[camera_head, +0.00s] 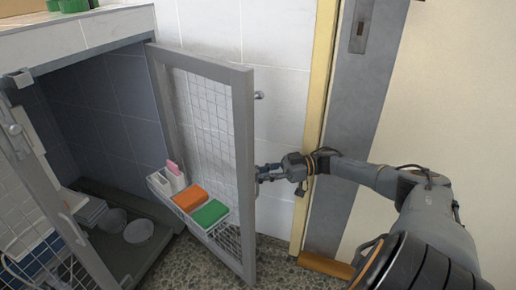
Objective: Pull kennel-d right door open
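The right kennel door (248,120), a grey frame with wire mesh, stands swung wide open, away from the kennel (100,110). A wire basket (228,240) on it holds an orange sponge (189,198), a green sponge (210,213) and white containers. A small round knob (259,95) sticks out from the door's far side. My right gripper (264,173) is at the door's outer edge, about mid-height. Its fingertips are partly hidden by the frame, so I cannot tell whether they touch or grip anything. My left gripper is not in view.
The left kennel door (50,190), with a latch and handle, is at the left. Bowls (138,231) lie on the kennel floor. A white tiled wall (275,50) and a yellow-edged door frame (319,75) stand behind my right arm. Speckled floor (200,262) shows below.

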